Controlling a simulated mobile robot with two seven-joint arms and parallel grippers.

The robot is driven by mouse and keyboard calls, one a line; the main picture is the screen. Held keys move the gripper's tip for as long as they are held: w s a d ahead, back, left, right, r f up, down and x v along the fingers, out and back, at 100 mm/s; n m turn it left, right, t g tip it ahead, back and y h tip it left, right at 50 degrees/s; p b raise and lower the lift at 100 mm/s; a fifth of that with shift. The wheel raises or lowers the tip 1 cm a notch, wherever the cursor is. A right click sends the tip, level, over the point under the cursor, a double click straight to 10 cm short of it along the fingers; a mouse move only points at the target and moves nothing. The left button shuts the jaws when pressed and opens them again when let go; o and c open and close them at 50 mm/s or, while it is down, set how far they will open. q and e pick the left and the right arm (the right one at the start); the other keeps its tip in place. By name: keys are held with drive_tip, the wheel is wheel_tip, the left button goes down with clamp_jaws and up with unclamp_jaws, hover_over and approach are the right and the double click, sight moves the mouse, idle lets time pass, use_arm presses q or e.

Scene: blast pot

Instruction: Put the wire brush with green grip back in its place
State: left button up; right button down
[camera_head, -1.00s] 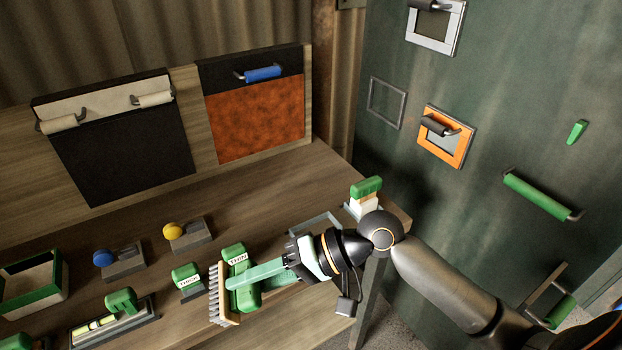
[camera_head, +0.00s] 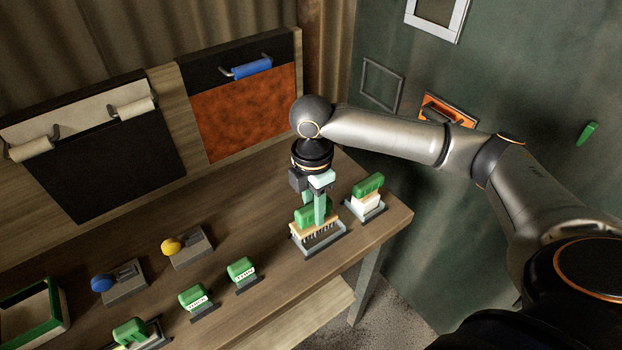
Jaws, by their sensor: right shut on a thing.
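The wire brush with green grip (camera_head: 306,217) is on the workbench near its right end, bristles down, inside or just over a grey rectangular frame holder (camera_head: 322,244). I cannot tell whether the bristles rest on the bench. My right gripper (camera_head: 319,212) points straight down and is shut on the brush's green grip, hiding part of it. My left gripper is not in view.
Bare bench (camera_head: 215,209) lies behind.

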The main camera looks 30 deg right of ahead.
drive_tip(key=shift+w+d+r+n+t, duration=0.15)
drive_tip(key=shift+w+d+r, duration=0.15)
drive_tip(key=shift+d, duration=0.25)
drive_tip(key=shift+w+d+r+n+t, duration=0.15)
drive_tip(key=shift+w+d+r, duration=0.1)
drive_tip(key=shift+d, duration=0.25)
drive_tip(key=shift+s+r, duration=0.1)
drive_tip(key=shift+f, duration=2.2)
drive_tip(key=shift+f, duration=0.2)
drive_tip(key=shift+f, duration=0.65)
drive_tip(key=shift+f, duration=0.6)
